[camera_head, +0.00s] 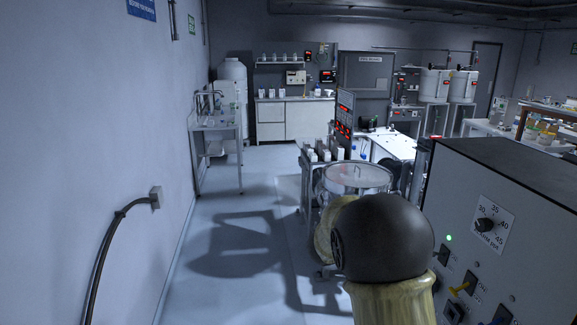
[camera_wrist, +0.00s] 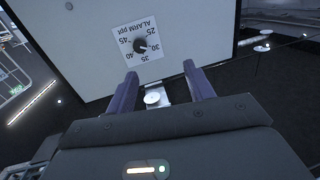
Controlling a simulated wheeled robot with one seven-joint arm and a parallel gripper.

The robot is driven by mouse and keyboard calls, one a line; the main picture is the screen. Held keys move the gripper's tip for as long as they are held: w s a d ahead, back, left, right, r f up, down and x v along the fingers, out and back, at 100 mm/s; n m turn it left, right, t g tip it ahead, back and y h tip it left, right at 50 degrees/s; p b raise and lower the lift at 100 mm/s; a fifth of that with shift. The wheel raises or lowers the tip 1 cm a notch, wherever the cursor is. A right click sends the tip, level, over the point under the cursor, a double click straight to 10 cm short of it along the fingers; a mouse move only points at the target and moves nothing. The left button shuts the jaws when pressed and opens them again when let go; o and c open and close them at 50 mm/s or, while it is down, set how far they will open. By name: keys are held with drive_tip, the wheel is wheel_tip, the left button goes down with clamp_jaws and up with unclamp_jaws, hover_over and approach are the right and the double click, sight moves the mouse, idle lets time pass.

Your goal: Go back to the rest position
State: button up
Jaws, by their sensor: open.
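My gripper (camera_wrist: 160,70) is open, with its two purple fingers apart and nothing held between them. It faces a grey control panel (camera_wrist: 85,45) whose alarm dial (camera_wrist: 140,45) appears upside down beyond the fingertips. A small pale round part (camera_wrist: 152,98) shows between the fingers; I cannot tell what it is. In the head view the control panel (camera_head: 530,225) stands at the right, with the dial (camera_head: 486,225), a lit green lamp (camera_head: 449,238) and a yellow-handled switch (camera_head: 462,288). My dark arm joint is in front; my gripper is not visible there.
A steel drum with a clear lid (camera_head: 357,177) stands just beyond my arm. A bench (camera_head: 215,128) and a wall (camera_head: 90,150) with a cable box (camera_head: 156,198) are on the left. The floor (camera_head: 225,225) between is clear. White tanks (camera_head: 434,86) stand at the back right.

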drive_tip(key=a+f+n+t+y, duration=0.75)
drive_tip(key=a+n+y, duration=0.4)
drive_tip(key=y, duration=0.25)
drive_tip(key=s+a+f+n+g+y, duration=0.1)
drive_tip(key=s+f+g, duration=0.3)
drive_tip(key=s, duration=0.6)
drive_tip(key=s+a+f+n+g+y, duration=0.2)
drive_tip(key=s+f+g, duration=0.3)
drive_tip(key=s, duration=0.5)
drive_tip(key=shift+s+a+f+n, duration=0.4)
drive_tip(key=shift+a+f+n, duration=0.1)
drive_tip(key=shift+f, duration=0.3)
